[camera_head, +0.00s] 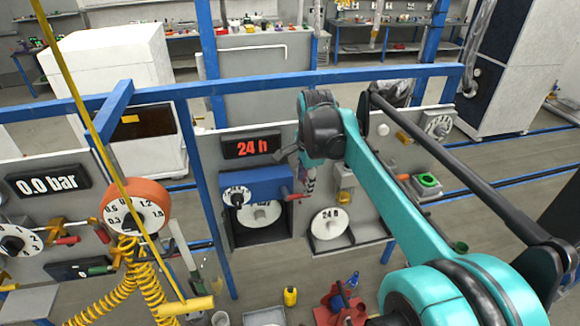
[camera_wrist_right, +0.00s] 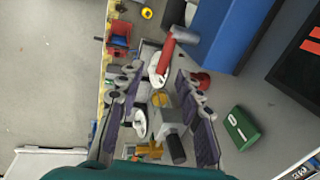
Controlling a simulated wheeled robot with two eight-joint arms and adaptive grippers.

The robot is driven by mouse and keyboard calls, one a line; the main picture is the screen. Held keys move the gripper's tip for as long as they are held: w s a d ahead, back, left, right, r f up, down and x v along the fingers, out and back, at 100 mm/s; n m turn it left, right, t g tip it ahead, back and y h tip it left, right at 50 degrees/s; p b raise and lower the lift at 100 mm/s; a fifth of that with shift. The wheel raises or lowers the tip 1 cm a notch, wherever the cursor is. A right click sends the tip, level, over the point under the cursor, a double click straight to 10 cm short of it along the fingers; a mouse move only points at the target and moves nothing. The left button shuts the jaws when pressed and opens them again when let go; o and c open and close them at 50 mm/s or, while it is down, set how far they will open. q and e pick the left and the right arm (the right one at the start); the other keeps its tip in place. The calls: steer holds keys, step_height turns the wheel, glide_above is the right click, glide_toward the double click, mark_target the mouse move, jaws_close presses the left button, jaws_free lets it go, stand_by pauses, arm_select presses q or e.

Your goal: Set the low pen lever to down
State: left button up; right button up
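A blue box (camera_head: 256,187) with a small white dial sits on the grey panel below the red "24 h" display (camera_head: 252,147). A red-handled lever (camera_head: 295,196) sticks out from its right side; I take it as the pen lever. In the wrist view the red handle (camera_wrist_right: 166,56) and the blue box (camera_wrist_right: 228,32) show beyond the fingertips. My right gripper (camera_head: 309,180) hangs just right of the blue box, close to the lever. Its two fingers are spread (camera_wrist_right: 160,92), with no object visibly gripped. My left gripper is out of view.
A white "24 h" dial (camera_head: 329,223), a green-topped fitting (camera_head: 428,182) and a yellow fitting (camera_head: 344,172) are right of the lever. A blue frame bar (camera_head: 270,82) crosses above the panel. A yellow coiled hose (camera_head: 135,280) hangs at left.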

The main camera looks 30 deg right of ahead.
mark_target(299, 196)
steer(key=shift+m, duration=0.4)
steer(key=x, duration=0.4)
steer(key=p+x, duration=0.1)
steer(key=x, duration=0.1)
steer(key=shift+w+d+f, duration=0.2)
steer(key=shift+w+d, duration=0.2)
steer(key=shift+w, duration=0.05)
jaws_close()
